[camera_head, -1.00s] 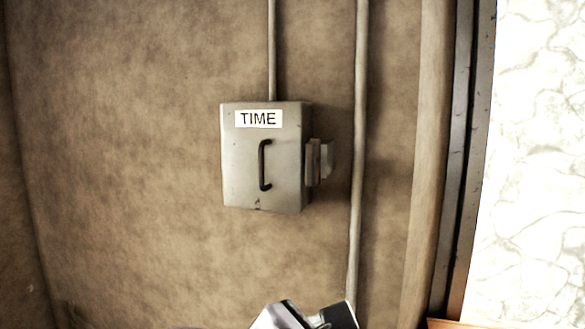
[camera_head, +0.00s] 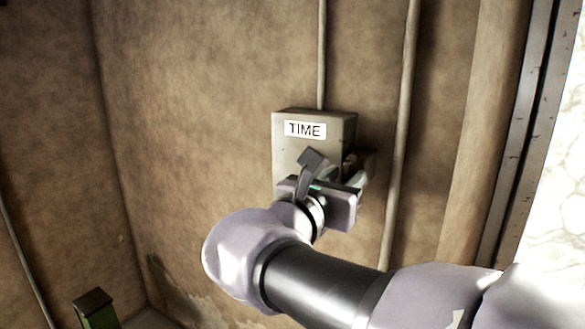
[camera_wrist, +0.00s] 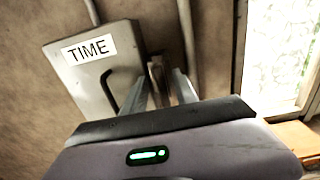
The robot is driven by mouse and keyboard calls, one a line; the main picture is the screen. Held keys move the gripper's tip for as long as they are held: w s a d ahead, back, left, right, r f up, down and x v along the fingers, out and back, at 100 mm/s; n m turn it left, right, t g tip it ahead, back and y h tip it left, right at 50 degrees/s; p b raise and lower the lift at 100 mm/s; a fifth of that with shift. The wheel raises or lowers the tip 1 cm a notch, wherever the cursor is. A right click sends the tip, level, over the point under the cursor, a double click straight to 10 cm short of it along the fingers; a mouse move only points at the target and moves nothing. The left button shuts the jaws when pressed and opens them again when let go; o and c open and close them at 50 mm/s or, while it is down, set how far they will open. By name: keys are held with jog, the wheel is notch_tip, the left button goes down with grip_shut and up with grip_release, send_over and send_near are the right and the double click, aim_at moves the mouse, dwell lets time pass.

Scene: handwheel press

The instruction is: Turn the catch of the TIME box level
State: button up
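The TIME box (camera_head: 286,154) is a grey metal box on the brown wall, with a white label and a dark bar handle on its front. The handle shows in the wrist view (camera_wrist: 108,91) and is hidden behind my arm in the head view. The catch (camera_wrist: 156,73) is an upright pale piece on the box's right side. My gripper (camera_wrist: 164,84) is open, its two fingers apart and pointing at the catch, which shows between them. I cannot tell whether either finger touches it. In the head view my gripper (camera_head: 356,176) mostly covers the catch.
A thin pipe (camera_head: 321,50) runs up from the box top, and another pipe (camera_head: 402,120) runs down the wall just right of it. A door frame (camera_head: 520,130) stands farther right. A green object with a dark top (camera_head: 93,305) stands low at left.

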jog(key=shift+w+d, duration=0.25)
jog(key=shift+w, duration=0.2)
jog(key=shift+w+d, duration=0.1)
jog(key=shift+d, duration=0.2)
jog(key=shift+a, duration=0.1)
grip_shut()
